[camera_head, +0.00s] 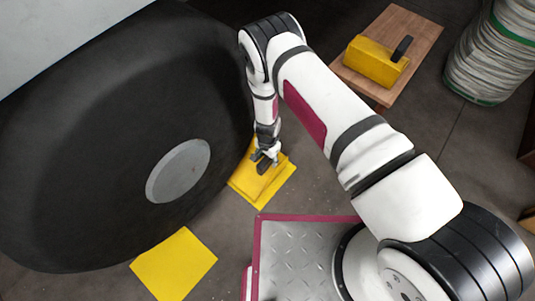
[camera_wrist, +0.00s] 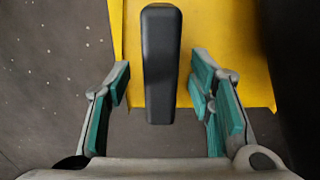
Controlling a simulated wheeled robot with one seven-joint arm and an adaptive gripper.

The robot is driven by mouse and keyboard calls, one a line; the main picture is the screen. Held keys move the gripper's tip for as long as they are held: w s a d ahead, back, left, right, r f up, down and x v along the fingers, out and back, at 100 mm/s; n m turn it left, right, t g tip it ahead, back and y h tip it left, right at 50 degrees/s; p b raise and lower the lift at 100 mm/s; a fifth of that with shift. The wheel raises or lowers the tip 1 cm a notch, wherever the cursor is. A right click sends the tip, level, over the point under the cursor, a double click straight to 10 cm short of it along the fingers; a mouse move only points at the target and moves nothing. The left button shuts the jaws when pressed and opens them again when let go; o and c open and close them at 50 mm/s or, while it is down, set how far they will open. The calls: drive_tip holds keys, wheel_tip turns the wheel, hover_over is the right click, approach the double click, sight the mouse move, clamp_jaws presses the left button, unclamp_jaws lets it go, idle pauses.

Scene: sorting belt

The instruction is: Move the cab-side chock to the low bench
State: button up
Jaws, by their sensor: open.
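A yellow chock (camera_head: 258,187) with a black bar handle (camera_wrist: 162,40) lies on the floor against the big wheel. My gripper (camera_head: 264,157) is open above it. In the wrist view the teal-padded fingers stand on either side of the handle, with a gap at each side. The low bench (camera_head: 417,32) is a wooden top at the upper right, and another yellow chock (camera_head: 371,63) with a black handle sits on it. Neither chock shows a cab-side label. Part of the floor chock is hidden by my gripper.
A large black wheel (camera_head: 110,100) with a grey hub fills the left. A flat yellow square (camera_head: 175,265) lies on the floor below it. A stack of white coils (camera_head: 490,60) stands right of the bench. The bench's far end has bare wood.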

drive_tip(key=shift+f, duration=0.85)
clamp_jaws()
